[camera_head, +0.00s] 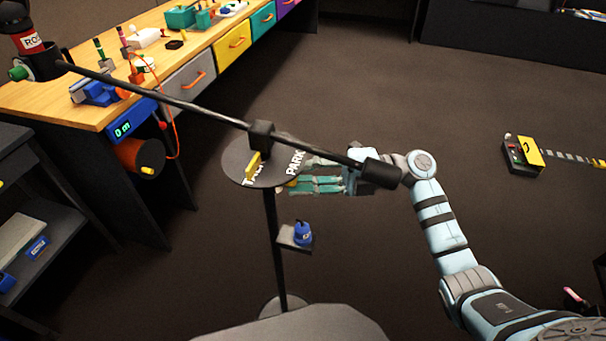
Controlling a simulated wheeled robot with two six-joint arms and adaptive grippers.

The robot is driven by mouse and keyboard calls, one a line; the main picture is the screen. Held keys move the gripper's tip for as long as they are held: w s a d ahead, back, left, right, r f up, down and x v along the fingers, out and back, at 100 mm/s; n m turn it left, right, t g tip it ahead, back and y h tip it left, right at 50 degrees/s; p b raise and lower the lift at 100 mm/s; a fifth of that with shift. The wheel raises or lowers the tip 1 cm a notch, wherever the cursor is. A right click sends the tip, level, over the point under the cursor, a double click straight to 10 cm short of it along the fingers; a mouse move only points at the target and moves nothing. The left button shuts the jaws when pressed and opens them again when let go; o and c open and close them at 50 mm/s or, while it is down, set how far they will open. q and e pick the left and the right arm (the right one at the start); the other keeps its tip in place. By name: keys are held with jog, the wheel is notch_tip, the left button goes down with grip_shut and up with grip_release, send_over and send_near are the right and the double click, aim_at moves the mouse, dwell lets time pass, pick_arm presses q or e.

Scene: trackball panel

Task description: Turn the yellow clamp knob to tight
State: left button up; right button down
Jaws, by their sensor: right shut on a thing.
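A dark round disc (236,170) with white lettering, partly reading "PARK", sits on a dark post. A yellow upright tab (253,163) stands on the disc. A small yellow piece (292,183), which looks like the yellow clamp knob, shows at the disc's right edge between my right fingertips. My right gripper (297,184) reaches in from the right and is shut on this piece. The fingers hide most of it, and its turn position cannot be read. The left gripper is not in view.
A long black rod (190,106) crosses above the disc, ending in a black cylinder (382,173) over my right wrist. A small shelf with a blue item (303,232) is on the post. A wooden workbench (60,104) is at left. The floor at right is mostly clear.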

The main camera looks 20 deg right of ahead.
dwell(0.4)
jog(key=c, duration=1.2)
grip_release()
jog(key=shift+c, duration=0.2)
jog(key=shift+r, duration=0.1)
jog(key=shift+d, duration=0.1)
jog(key=s+d, duration=0.1)
jog(key=d, duration=0.6)
jog(key=shift+s+d+f, duration=0.25)
jog(key=shift+s+d, duration=0.05)
jog(key=shift+d, duration=0.05)
jog(key=shift+w, duration=0.1)
